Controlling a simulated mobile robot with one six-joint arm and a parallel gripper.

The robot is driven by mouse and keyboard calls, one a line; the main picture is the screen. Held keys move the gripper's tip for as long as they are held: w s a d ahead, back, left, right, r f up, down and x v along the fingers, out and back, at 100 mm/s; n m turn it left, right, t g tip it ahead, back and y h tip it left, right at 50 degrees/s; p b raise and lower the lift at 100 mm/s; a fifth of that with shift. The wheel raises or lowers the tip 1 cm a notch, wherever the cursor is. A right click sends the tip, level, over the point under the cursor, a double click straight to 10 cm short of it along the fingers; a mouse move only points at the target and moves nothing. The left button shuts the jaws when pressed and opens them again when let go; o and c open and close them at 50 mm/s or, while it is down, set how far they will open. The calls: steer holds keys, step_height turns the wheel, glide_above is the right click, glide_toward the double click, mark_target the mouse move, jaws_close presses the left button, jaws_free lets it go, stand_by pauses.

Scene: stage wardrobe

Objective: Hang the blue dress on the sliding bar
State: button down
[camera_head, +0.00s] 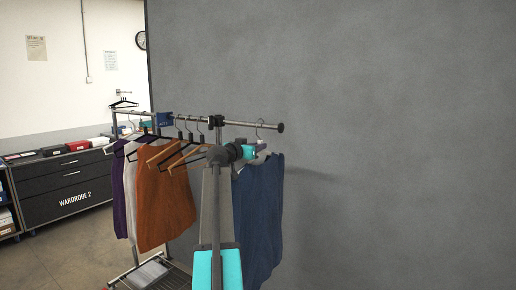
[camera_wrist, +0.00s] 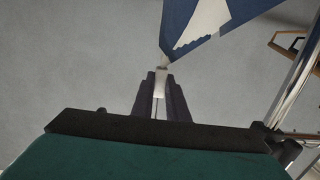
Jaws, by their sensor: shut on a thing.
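The blue dress (camera_head: 262,205) hangs at the right end of the clothes rack, on a hanger whose hook (camera_head: 260,124) is level with the sliding bar (camera_head: 243,124). I cannot tell whether the hook rests on the bar or is only in front of it. My gripper (camera_head: 262,147) is just below the hook, shut on the hanger at the top of the dress. In the wrist view my gripper (camera_wrist: 160,84) is shut on a pale piece, with blue cloth (camera_wrist: 182,22) beyond it. My arm hides the left edge of the dress.
An orange garment (camera_head: 165,205), a white one and a purple one hang left on the rack, beside several bare hangers (camera_head: 183,150). A grey wall (camera_head: 400,130) stands close behind and right. A dark drawer cabinet (camera_head: 68,185) is at far left. Space right of the dress is clear.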

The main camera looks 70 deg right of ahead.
steer(key=shift+f+b, duration=0.6)
steer(key=shift+b, duration=0.05)
steer(key=c, duration=1.7)
jaws_free()
steer(key=shift+o, duration=0.2)
steer(key=shift+a, duration=0.1)
steer(key=b+v, duration=0.3)
steer(key=v, duration=0.9)
steer(key=shift+a, duration=0.35)
steer(key=shift+w+a, duration=0.2)
steer(key=shift+a, duration=0.25)
steer(key=shift+w, duration=0.1)
